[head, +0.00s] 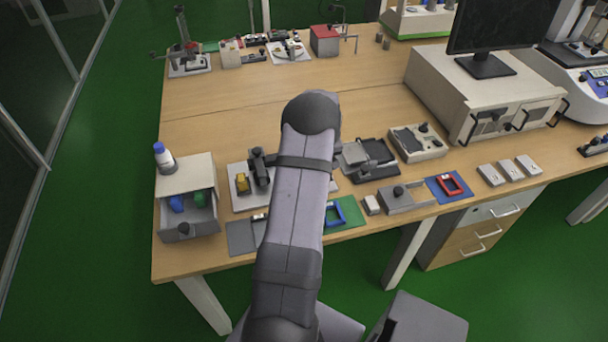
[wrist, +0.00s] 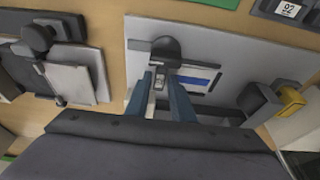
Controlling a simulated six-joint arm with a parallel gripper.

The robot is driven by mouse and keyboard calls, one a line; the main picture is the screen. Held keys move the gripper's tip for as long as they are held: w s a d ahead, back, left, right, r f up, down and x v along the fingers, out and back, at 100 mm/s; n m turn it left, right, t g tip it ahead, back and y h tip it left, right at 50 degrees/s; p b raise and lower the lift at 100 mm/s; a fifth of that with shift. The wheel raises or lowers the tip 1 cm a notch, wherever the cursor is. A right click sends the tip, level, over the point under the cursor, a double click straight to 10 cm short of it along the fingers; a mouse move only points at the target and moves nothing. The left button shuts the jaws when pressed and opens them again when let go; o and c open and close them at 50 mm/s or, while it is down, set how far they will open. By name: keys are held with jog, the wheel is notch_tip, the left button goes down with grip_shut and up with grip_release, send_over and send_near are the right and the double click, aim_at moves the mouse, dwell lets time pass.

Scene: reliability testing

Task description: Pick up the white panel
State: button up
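A flat pale grey-white panel (wrist: 72,83) lies on a dark fixture (wrist: 20,55) at the left of the wrist view. It also shows in the head view (head: 355,154), just right of my arm. I cannot tell for sure that this is the white panel named. My gripper (wrist: 160,77) shows in the wrist view with two blue-grey fingers apart and nothing clearly held. It is over a different fixture, a pale base plate (wrist: 215,45) with a dark round knob (wrist: 166,50) and a blue strip. The arm hides the gripper in the head view.
A yellow block (wrist: 289,102) and dark clamp stand at the right of the wrist view. In the head view, a small open drawer unit (head: 186,167) with a bottle (head: 164,158) on top is at left. A large white instrument (head: 437,89) is at right.

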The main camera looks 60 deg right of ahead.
grip_shut()
jog(key=shift+r+p, duration=1.6)
jog(key=shift+r, duration=0.9)
jog(key=shift+w, duration=0.1)
